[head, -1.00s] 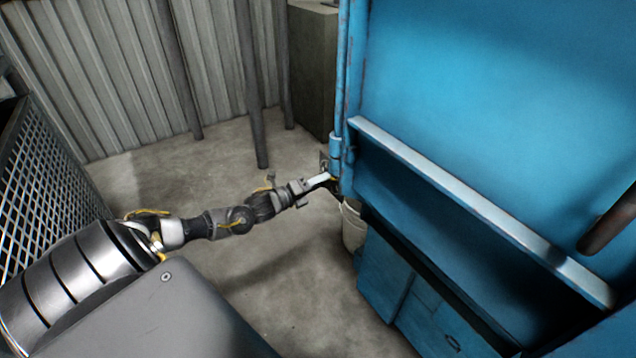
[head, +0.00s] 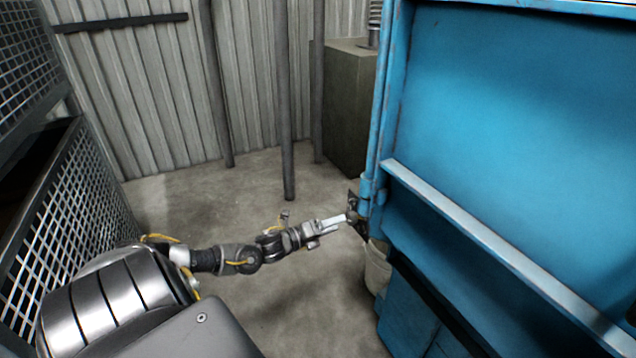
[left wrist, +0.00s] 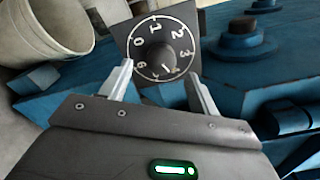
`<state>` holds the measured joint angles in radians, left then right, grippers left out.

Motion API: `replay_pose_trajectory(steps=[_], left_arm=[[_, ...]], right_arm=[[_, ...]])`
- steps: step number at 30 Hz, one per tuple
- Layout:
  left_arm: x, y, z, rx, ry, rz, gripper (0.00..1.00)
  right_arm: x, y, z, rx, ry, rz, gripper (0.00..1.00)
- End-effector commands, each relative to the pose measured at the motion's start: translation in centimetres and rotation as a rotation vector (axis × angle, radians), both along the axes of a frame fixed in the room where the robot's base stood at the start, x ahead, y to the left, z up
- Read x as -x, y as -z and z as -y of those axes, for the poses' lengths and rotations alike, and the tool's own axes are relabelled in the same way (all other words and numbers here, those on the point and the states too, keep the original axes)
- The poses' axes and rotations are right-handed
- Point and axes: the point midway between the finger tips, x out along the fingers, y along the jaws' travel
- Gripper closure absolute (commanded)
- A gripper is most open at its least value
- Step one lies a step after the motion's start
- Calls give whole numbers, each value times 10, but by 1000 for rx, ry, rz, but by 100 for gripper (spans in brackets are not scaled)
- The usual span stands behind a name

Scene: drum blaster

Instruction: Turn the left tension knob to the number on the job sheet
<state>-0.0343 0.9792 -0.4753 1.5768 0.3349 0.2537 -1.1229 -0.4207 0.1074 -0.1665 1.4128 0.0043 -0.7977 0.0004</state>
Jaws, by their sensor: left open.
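The marks at the lower part are harder to read. My left gripper (left wrist: 161,74) is open, its two pale fingers pointing at the dial, one at each lower side of the knob. I cannot tell whether they touch it. In the head view my left gripper (head: 346,219) reaches the small dark plate (head: 353,199) at the blue machine's (head: 480,120) left edge. No job sheet shows. My right gripper is not in view.
A pale bucket (head: 377,268) stands below the plate; it also shows in the left wrist view (left wrist: 45,30). A dark bolt (left wrist: 240,38) sits right of the dial. Grey posts (head: 285,110) and a mesh cage (head: 70,210) stand left. Open concrete floor lies between.

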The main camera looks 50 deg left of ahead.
Motion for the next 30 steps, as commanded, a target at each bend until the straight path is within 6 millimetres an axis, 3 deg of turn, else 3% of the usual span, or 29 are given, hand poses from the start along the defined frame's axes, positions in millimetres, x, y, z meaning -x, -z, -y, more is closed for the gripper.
replay_pose_trajectory(steps=[6, 12, 30], left_arm=[[39, 1, -11, -1, 2, -4, 39], [58, 0, -17, 0, 1, 0, 39], [62, 0, -18, 0, 1, 0, 39]], right_arm=[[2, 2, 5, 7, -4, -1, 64], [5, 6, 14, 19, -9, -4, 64], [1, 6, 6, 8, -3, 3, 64]])
